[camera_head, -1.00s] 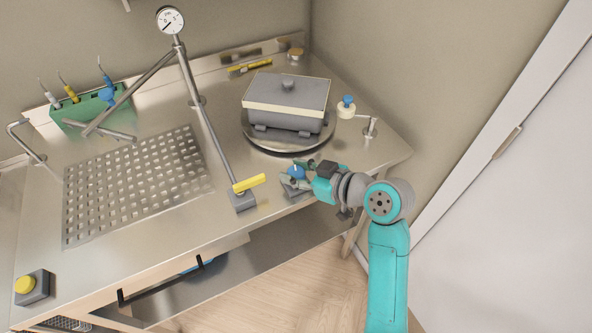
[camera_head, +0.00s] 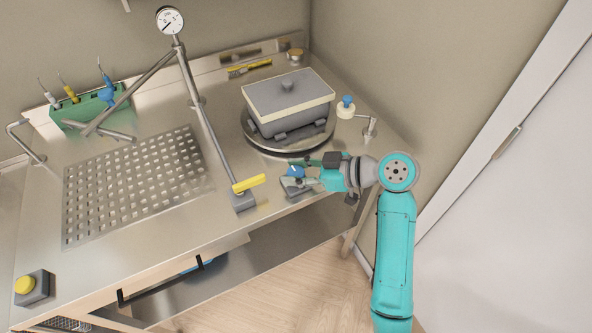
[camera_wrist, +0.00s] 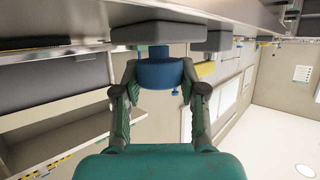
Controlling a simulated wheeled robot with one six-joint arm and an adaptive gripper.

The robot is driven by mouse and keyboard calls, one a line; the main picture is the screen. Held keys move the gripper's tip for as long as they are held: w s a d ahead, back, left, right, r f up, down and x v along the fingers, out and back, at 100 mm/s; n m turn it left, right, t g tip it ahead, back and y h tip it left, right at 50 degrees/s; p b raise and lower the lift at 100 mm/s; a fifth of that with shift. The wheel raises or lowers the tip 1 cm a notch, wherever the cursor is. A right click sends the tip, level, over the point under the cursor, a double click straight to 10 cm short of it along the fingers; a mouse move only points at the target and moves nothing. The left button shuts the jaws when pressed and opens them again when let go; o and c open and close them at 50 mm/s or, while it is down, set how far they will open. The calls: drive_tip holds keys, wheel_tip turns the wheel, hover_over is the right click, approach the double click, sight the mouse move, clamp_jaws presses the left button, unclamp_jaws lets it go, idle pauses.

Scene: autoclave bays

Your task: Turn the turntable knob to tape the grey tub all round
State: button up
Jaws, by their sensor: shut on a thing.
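The grey tub (camera_head: 284,122) with its lid sits on the round turntable (camera_head: 262,143) at the back right of the steel bench. A cream tape band (camera_head: 296,117) shows along the two visible sides below the lid; the far sides are hidden. The blue turntable knob (camera_head: 295,171) is at the bench's front edge, and it also shows in the wrist view (camera_wrist: 160,73). My gripper (camera_head: 299,175) is shut on the knob, with one finger on each side of it in the wrist view (camera_wrist: 161,88).
A yellow-handled lever (camera_head: 249,183) stands left of my gripper. A white dispenser with a blue top (camera_head: 346,107) and a small tap (camera_head: 370,127) stand right of the tub. A perforated plate (camera_head: 135,185) and a green tool rack (camera_head: 88,112) lie further left.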

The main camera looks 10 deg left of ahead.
drive_tip(key=o, duration=1.1)
drive_tip(key=shift+f, duration=0.1)
drive_tip(key=shift+o, duration=0.2)
drive_tip(key=v, duration=1.2)
